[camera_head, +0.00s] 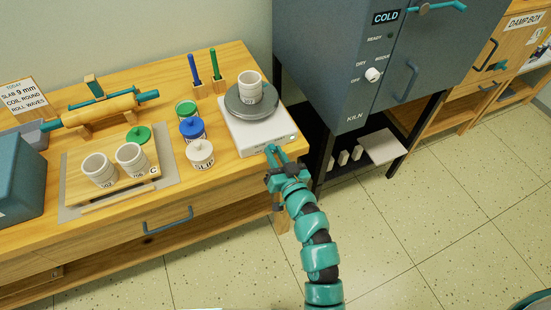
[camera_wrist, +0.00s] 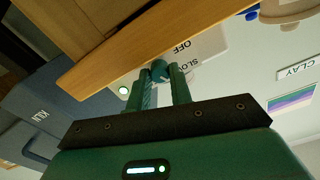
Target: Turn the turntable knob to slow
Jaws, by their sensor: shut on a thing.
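The turntable (camera_head: 258,138) is a white box at the right end of the wooden bench, with a grey disc (camera_head: 240,108) bearing a white cup (camera_head: 249,86). My gripper (camera_head: 272,150) reaches its front face. In the wrist view my gripper (camera_wrist: 160,78) is shut on a small teal knob (camera_wrist: 158,66), between its fingertips. The label OFF (camera_wrist: 183,47) and a partly hidden label starting SLO (camera_wrist: 190,66) show beside the knob. Which way the knob points cannot be told. A small round light (camera_wrist: 123,90) is on the same face.
The bench edge (camera_wrist: 150,45) runs close to my fingers. The grey kiln (camera_head: 345,70) stands to the right. A slip jar (camera_head: 200,155), a blue-lidded jar (camera_head: 192,130) and a board with cups (camera_head: 75,178) are left of the turntable. The floor in front is clear.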

